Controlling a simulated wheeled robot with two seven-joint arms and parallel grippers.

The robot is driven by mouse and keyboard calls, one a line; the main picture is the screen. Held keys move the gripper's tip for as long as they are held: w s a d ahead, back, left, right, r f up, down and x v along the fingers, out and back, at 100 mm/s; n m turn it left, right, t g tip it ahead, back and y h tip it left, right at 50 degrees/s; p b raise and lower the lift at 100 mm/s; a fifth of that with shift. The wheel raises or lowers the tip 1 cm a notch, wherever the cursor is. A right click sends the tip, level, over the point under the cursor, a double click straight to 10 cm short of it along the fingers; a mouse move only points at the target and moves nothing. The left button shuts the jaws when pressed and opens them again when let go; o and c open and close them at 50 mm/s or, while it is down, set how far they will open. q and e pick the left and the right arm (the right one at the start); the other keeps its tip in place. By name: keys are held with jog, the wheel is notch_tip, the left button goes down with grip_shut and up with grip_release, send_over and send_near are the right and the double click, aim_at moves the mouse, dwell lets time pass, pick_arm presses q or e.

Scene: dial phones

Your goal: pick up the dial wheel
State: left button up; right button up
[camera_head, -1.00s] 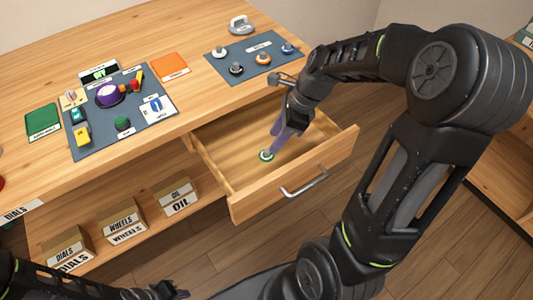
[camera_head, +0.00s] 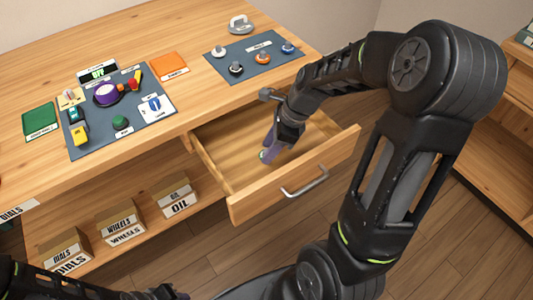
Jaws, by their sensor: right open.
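The dial wheel (camera_head: 263,156), small with a green rim, lies on the floor of the open drawer (camera_head: 230,180) and is now mostly hidden by my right gripper. My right gripper (camera_head: 268,154) reaches down into the drawer with its purple fingers at the wheel; the fingers are open, and I cannot tell whether they touch it. My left gripper (camera_head: 165,291) is at the bottom edge, low and far from the drawer, and its fingers are too small and cut off to judge.
The drawer front with its handle (camera_head: 304,182) stands out from the bench. On the bench top are a mat (camera_head: 150,133) with a phone and tools and a second mat (camera_head: 222,56) with several knobs. Labelled boxes (camera_head: 122,222) stand on the shelf below.

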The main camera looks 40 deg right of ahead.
grip_shut()
dwell(0.3)
dwell(0.3)
jog(key=shift+r, duration=0.1)
notch_tip(320, 180, up, 10)
jog(key=p, duration=0.2)
jog(key=shift+p, duration=0.3)
dwell(0.5)
